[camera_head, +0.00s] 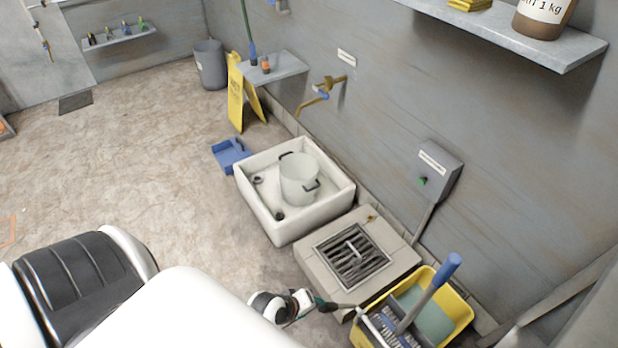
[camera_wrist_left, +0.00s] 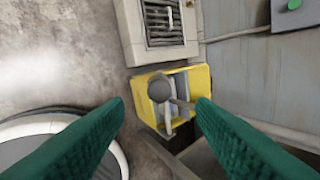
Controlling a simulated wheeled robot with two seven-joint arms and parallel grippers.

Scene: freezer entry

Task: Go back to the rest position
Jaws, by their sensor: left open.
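My left gripper (camera_wrist_left: 160,125) shows in the left wrist view as two green fingers spread wide apart, with nothing between them touching either one. In the head view the left gripper (camera_head: 326,305) is small, low in the middle, close to the near left edge of the yellow bucket (camera_head: 462,306). My right gripper is not in view.
A drain grate (camera_head: 352,256) sits in a stone block beside the bucket. Behind it, a white basin (camera_head: 262,212) holds a pot (camera_head: 299,180). A blue dustpan (camera_head: 229,154) and a yellow floor sign (camera_head: 236,95) stand farther back. Open floor (camera_head: 130,160) lies left.

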